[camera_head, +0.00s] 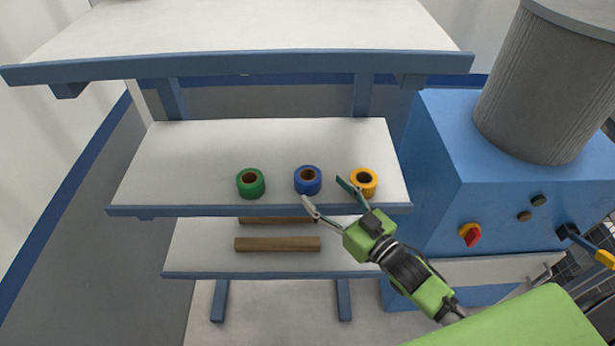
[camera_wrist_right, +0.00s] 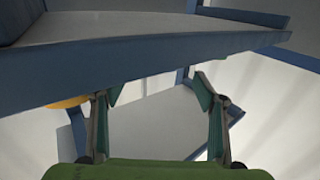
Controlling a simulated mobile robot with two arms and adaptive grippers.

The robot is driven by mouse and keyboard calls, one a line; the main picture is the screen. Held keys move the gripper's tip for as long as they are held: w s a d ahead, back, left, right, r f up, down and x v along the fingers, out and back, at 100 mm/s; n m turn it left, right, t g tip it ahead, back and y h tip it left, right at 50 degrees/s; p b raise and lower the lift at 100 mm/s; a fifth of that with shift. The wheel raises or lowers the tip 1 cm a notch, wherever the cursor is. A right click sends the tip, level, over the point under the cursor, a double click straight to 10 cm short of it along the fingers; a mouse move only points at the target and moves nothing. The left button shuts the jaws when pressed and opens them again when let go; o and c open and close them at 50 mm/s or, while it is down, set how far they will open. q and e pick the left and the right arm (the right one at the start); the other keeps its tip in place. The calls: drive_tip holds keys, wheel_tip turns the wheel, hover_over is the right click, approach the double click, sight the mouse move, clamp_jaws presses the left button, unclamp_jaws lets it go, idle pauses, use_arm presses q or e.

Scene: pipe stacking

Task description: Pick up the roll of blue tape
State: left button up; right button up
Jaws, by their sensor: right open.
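The roll of blue tape (camera_head: 308,180) stands near the front edge of the middle shelf, between a green roll (camera_head: 250,183) and a yellow roll (camera_head: 364,181). My right gripper (camera_head: 323,191) is open and empty. In the head view its fingertips show just in front of and to the right of the blue roll, with one finger by the yellow roll. Its spread fingers also show in the right wrist view (camera_wrist_right: 157,88), with nothing between them. I cannot make out the blue roll in that view. My left gripper is not in view.
The middle shelf (camera_head: 170,165) has a blue front rim and bare room at left and behind the rolls. A wide upper shelf (camera_head: 250,30) overhangs it. Wooden bars (camera_head: 277,244) lie on the lower shelf. A blue machine (camera_head: 500,185) with knobs stands at right.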

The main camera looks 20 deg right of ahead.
sight(316, 184)
drive_tip(key=p+x, duration=0.1)
drive_tip(key=x, duration=0.5)
drive_tip(key=shift+w+a, duration=0.1)
drive_tip(key=shift+w, duration=0.2)
drive_tip(key=shift+w+a, duration=0.1)
drive_tip(key=shift+w, duration=0.1)
drive_tip(key=c, duration=1.3)
